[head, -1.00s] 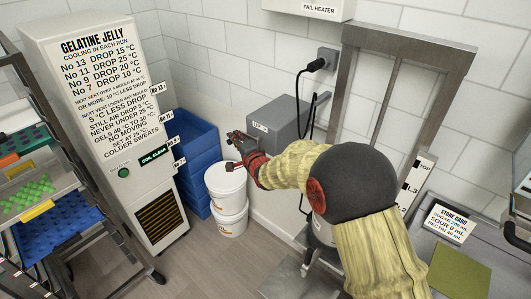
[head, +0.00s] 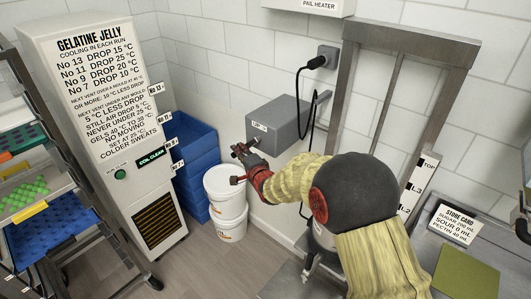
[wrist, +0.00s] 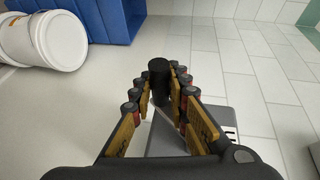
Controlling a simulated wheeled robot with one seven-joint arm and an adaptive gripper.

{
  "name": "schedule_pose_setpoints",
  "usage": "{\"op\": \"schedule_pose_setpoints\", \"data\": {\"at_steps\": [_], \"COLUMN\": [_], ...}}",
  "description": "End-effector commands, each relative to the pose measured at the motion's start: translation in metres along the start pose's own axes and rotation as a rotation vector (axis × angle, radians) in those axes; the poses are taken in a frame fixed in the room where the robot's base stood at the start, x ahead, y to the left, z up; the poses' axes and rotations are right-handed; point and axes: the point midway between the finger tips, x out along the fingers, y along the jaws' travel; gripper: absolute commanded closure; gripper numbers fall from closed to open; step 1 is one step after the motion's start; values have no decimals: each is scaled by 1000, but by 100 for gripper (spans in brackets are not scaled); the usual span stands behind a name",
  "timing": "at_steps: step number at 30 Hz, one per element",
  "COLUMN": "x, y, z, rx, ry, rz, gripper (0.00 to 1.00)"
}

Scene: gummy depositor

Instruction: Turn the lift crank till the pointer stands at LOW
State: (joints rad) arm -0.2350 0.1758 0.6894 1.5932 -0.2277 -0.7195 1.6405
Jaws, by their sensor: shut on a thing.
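My gripper (head: 240,164) is shut on the crank's black handle (wrist: 159,76), which shows between the finger pads in the wrist view. In the head view it is left of the grey lift box (head: 284,124), in front of the wall; fingers and arm hide most of the crank there. The grey box also shows beyond the fingers in the wrist view (wrist: 215,120). A white scale strip (head: 418,186) on the metal frame at right reads TOP, L3 and L2 downward. Its lower end is behind my arm. I cannot make out the pointer or a LOW mark.
White buckets (head: 223,184) are stacked just below my gripper, beside blue crates (head: 190,138). A black cable (head: 302,92) hangs from a wall socket near the box. The gelatine jelly cabinet (head: 105,130) and a tray rack stand left. A counter with a store card (head: 455,224) is right.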

Motion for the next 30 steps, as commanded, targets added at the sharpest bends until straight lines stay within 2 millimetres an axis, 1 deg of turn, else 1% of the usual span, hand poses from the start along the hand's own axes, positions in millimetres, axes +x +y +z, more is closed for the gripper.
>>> {"op": "schedule_pose_setpoints", "data": {"at_steps": [1,7,15,25,30], "x": [0,-3,-22,-24,-37], "y": [3,6,26,28,30], "z": [2,1,-5,-4,-10], "rx": [0,0,-1,-1,0], "ry": [-2,-3,-4,-5,-4], "rz": [6,6,8,11,12], "gripper": [100,100,100,100,100]}}
